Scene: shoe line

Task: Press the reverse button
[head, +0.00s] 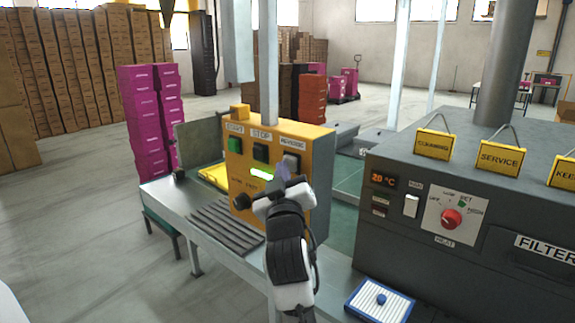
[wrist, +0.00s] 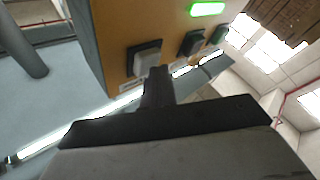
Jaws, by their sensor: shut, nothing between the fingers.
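The yellow control box (head: 318,165) stands on the line's bench. It carries a green START button (head: 235,145), a black STOP button (head: 261,152) and a grey button labelled REVERSE (head: 291,161). My gripper (head: 282,172) is shut and empty, in front of the box just below the reverse button. In the wrist view the closed fingertips (wrist: 158,72) are beside the lower edge of the reverse button (wrist: 145,57). I cannot tell whether they touch it. The stop button (wrist: 192,43) is close by on the right.
A lit green bar (head: 262,174) and a black knob (head: 242,201) are on the box's face. A grey machine (head: 450,240) with a red dial (head: 451,218) stands close on the right. A blue-framed filter (head: 380,300) lies in front. A post (head: 268,60) rises behind the box.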

